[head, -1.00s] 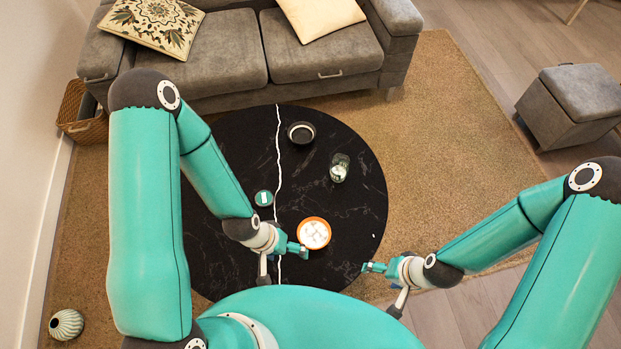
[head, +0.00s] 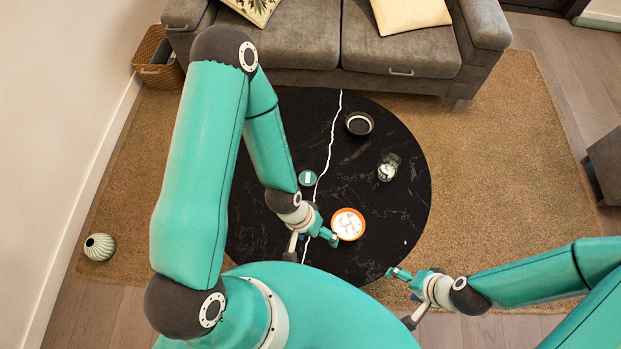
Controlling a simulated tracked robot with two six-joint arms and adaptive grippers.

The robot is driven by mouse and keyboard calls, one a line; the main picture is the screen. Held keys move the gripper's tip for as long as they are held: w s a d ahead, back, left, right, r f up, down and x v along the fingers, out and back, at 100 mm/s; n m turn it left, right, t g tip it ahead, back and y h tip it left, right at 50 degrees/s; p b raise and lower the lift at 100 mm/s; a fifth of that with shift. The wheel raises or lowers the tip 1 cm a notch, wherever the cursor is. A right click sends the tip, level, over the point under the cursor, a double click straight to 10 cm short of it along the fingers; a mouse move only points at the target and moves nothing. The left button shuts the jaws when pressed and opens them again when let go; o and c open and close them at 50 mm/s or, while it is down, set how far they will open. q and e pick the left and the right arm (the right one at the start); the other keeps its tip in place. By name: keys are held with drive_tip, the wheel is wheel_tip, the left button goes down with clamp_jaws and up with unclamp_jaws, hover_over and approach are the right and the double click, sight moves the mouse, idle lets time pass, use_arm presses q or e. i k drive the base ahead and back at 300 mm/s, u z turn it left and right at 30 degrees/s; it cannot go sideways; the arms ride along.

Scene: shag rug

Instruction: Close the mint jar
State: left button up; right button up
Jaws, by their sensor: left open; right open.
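A small clear glass jar (head: 388,168) with something pale inside stands on the right part of the round black table (head: 400,205). Its top appears uncovered, though it is small in view. A round teal lid-like disc (head: 307,178) with a white mark lies left of the jar, apart from it. My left gripper (head: 328,238) is open and empty, low over the table, just left of and below an orange-rimmed bowl (head: 348,238). My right gripper (head: 393,273) is open and empty near the table's front right edge, well below the jar in the picture.
The orange-rimmed bowl holds white pieces. A black bowl (head: 360,124) stands farther back. A small white piece (head: 405,242) lies near the right edge. A grey sofa (head: 300,42) borders the far side; a ribbed vase (head: 99,247) stands on the rug at left.

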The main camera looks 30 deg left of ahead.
sight(388, 169)
drive_tip(key=u, duration=1.05)
drive_tip(key=k, duration=0.15)
drive_tip(key=z, duration=3.6)
drive_tip(key=k, duration=0.7)
drive_tip(key=u, duration=1.75)
